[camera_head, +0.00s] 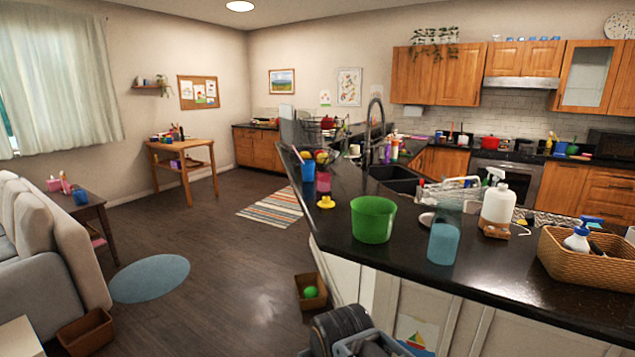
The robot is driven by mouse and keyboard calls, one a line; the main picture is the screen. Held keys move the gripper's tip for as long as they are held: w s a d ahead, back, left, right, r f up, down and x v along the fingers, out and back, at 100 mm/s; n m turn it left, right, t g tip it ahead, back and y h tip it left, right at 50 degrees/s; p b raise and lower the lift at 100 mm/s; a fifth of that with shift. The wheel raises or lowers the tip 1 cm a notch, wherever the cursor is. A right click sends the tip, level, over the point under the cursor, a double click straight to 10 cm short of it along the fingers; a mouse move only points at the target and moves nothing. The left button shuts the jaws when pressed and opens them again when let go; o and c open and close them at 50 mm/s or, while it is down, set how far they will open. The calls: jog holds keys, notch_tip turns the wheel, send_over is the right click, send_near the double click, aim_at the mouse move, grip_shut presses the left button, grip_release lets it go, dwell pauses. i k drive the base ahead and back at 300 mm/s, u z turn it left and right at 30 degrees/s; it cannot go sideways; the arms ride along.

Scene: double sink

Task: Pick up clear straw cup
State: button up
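A see-through bluish cup (444,240) stands upright near the front edge of the black counter, just right of a green tub. It looks like the clear straw cup, but I cannot make out a straw in it. Nothing touches it from my side. Dark and grey parts of my arm show at the bottom centre, below the counter edge and to the left of the cup. My gripper's fingers cannot be seen.
The green tub (374,219) stands left of the cup. A white jug (497,205) and a wicker basket (588,262) are on its right. The sink (395,178) lies behind. On the floor, a small box (311,303) holds a green ball. Open floor extends left.

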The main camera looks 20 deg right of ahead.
aim_at(323, 173)
jog(key=u, duration=0.4)
jog(key=i, duration=2.5)
jog(key=z, duration=0.4)
